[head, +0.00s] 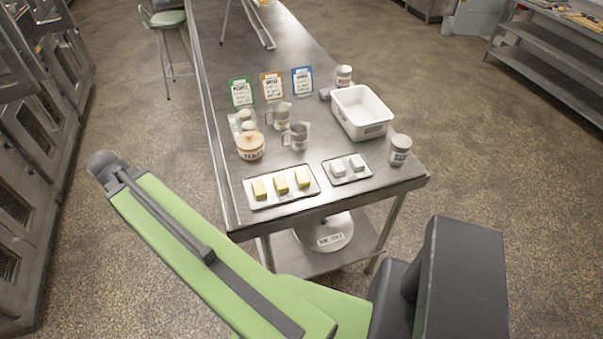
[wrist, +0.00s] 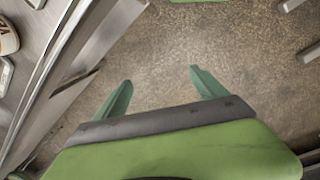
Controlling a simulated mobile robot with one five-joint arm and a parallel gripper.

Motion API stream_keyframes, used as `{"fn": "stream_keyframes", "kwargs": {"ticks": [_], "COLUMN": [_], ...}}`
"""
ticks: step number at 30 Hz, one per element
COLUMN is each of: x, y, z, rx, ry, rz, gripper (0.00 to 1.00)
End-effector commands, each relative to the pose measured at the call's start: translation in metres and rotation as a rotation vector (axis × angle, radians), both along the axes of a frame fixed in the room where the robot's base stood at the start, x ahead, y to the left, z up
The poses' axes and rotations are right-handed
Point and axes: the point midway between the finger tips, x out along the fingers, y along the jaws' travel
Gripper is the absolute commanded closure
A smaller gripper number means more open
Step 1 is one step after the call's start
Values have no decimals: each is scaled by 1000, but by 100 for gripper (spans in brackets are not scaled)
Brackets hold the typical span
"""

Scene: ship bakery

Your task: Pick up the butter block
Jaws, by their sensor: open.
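The left butter block (head: 259,190), the middle butter block (head: 281,183) and the right butter block (head: 302,177) stand apart from one another. In the wrist view my gripper (wrist: 156,88) is open and empty, with its two green fingers spread above the brown floor. It is off the table's side, and no butter shows in that view. In the head view my gripper's fingers cannot be made out.
The steel table (head: 232,50) is crowded near the butter.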

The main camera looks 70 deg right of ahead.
Motion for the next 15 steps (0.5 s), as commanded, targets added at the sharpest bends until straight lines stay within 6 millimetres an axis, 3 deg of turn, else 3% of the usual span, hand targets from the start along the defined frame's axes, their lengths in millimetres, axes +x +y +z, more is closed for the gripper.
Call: {"fn": "stream_keyframes", "kwargs": {"ticks": [1, 3, 6, 10, 12, 15], "x": [-21, -58, -123, -205, -238, -266], "y": [-59, -128, -213, -286, -308, -325], "z": [18, 31, 47, 64, 69, 73], "rx": [-26, -56, -76, -67, -55, -41], "ry": [28, 81, 170, 274, 313, 347], "rz": [32, 109, 213, 323, 365, 404], "gripper": [11, 11, 11, 11, 11, 11]}}
